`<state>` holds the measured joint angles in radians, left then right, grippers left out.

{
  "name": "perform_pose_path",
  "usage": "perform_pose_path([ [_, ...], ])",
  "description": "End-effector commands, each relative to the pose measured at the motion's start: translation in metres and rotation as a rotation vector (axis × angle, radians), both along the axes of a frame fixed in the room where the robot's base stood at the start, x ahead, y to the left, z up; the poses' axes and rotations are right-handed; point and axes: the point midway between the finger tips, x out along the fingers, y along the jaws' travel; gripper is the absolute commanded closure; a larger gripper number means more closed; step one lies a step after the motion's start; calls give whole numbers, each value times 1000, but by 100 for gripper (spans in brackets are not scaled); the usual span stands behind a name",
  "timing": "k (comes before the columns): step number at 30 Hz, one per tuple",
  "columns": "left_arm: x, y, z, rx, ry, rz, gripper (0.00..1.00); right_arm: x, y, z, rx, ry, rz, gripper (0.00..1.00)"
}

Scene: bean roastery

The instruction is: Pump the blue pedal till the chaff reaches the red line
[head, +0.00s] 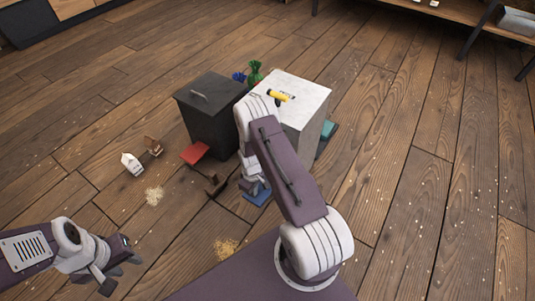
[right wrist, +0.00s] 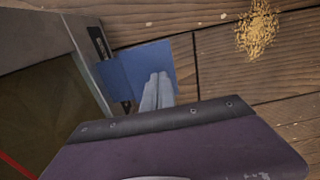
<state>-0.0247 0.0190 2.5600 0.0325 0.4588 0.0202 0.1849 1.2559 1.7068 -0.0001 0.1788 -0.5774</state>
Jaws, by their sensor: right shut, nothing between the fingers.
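The blue pedal (right wrist: 137,66) sticks out from the foot of the pale box (head: 305,110). In the head view part of the blue pedal (head: 258,197) shows below my right arm. My right gripper (right wrist: 157,92) is shut and empty, its fingertips over the blue pedal; I cannot tell whether they touch it. In the right wrist view the box front has a dark brownish window (right wrist: 45,105), with part of a red line (right wrist: 16,164) at the lower left. The chaff level is not clear. My left gripper (head: 119,271) is open and empty, above the floor at lower left.
A dark lidded bin (head: 212,115) stands left of the box, with a red pedal (head: 195,153) before it. A teal piece (head: 327,137) lies right of the box. A small white carton (head: 132,164) and chaff piles (head: 154,195) are on the floor. The floor at right is open.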

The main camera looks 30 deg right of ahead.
Motion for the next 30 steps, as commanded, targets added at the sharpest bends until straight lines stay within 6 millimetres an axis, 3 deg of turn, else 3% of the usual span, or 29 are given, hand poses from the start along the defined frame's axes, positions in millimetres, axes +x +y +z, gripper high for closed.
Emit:
perform_pose_path([
  [11,0,0,-2,0,0,0,64,0,0,-3,0,0,0,100],
  [30,0,0,-22,0,0,0,64,0,0,-31,1,1,0,100],
])
